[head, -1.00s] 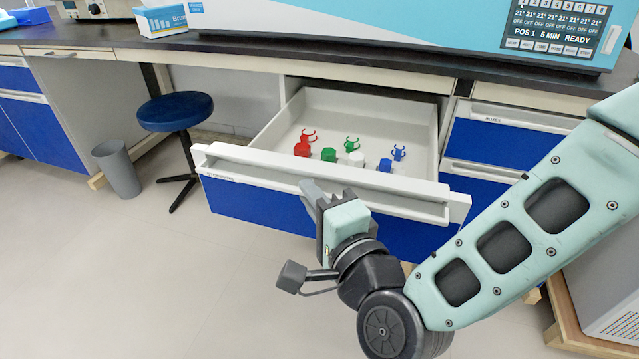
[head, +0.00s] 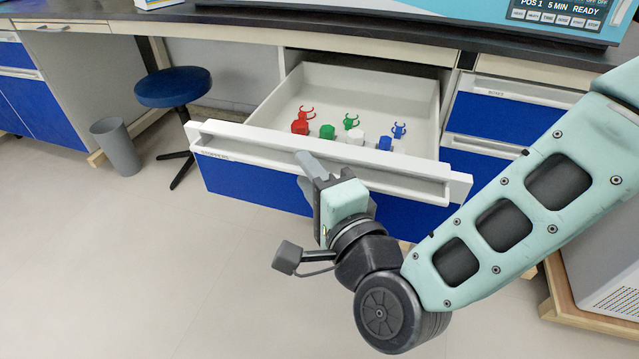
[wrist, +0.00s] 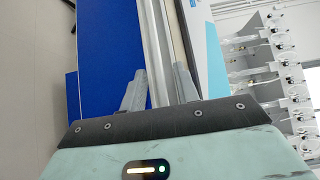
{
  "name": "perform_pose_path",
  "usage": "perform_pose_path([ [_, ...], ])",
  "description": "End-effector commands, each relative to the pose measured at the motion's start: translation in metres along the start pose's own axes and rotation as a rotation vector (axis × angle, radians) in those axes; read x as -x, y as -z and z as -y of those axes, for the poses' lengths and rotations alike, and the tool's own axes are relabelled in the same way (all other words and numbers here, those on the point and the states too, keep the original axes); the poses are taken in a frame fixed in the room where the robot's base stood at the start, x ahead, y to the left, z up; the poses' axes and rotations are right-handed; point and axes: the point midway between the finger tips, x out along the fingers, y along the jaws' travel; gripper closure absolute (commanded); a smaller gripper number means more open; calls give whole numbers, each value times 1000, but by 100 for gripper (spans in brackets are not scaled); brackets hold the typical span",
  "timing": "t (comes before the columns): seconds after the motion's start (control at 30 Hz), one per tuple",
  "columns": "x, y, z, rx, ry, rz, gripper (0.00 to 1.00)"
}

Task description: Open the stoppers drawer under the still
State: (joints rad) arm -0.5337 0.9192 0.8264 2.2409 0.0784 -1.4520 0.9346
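The stoppers drawer (head: 230,172) under the bench is pulled well out. Its front is blue with a white rail handle (head: 400,184) along the top. Inside lie red, green, white and blue stoppers and ring-shaped clips. My gripper (head: 309,165) is at the middle of the handle, with one finger over the rail. The far finger's contact is partly hidden. The still (head: 440,12) stands on the bench above.
A blue stool (head: 173,87) and a grey bin (head: 117,147) stand to the left. Another blue drawer unit (head: 500,125) is on the right, and a white appliance on a wooden base (head: 610,260) is at the lower right. The floor in front is clear.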

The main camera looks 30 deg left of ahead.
Motion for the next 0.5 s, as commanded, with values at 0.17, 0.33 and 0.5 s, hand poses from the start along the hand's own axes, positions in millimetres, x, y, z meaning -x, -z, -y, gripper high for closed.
perform_pose_path([
  [0.17, 2, 0, 0, 0, 0, 1, 69],
  [0.33, 22, -1, -1, 0, -2, 3, 69],
  [0.5, 61, -1, -2, 1, -3, 4, 69],
])
